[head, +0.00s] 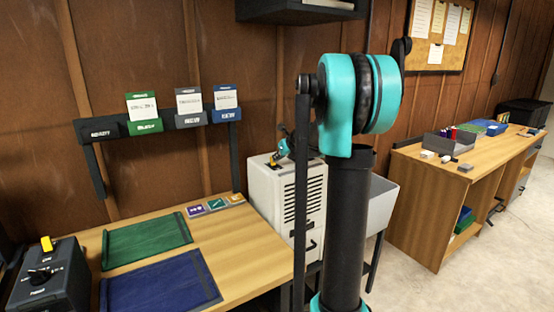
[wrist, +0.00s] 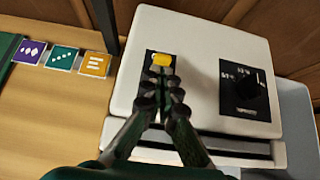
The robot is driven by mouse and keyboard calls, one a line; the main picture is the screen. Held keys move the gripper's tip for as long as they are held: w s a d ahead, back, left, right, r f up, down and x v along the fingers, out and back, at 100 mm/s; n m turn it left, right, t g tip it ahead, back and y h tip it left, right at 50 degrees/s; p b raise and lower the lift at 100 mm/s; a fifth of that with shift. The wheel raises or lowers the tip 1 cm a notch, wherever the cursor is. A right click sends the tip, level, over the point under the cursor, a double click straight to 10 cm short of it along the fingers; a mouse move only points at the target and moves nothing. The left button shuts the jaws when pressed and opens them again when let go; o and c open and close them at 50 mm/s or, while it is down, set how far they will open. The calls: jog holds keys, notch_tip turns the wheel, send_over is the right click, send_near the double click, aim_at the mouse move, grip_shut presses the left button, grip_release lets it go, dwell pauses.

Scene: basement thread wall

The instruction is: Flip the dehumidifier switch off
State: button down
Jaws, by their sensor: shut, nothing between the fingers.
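The dehumidifier (head: 270,200) is a pale box with a slotted front, standing between the wooden table and a grey basin; its pale top also shows in the wrist view (wrist: 205,60). A yellow-tipped switch (wrist: 163,60) sits on a black plate at the left of its top. A black dial (wrist: 246,85) is on a second plate to the right. My gripper (wrist: 165,74) is shut and empty, its fingertips right at the yellow tip; I cannot tell if they touch.
The wooden table (head: 245,245) holds a green mat (head: 146,241), a blue mat (head: 160,287) and small coloured cards (head: 214,205). A dark box with a yellow switch (head: 47,280) stands at left. A wall rack (head: 190,119) hangs above. A workbench (head: 420,190) stands at right.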

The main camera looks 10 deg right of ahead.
jog(key=shift+d+r, duration=0.1)
jog(key=shift+r, duration=0.1)
jog(key=shift+r, duration=0.65)
jog(key=shift+d, duration=0.1)
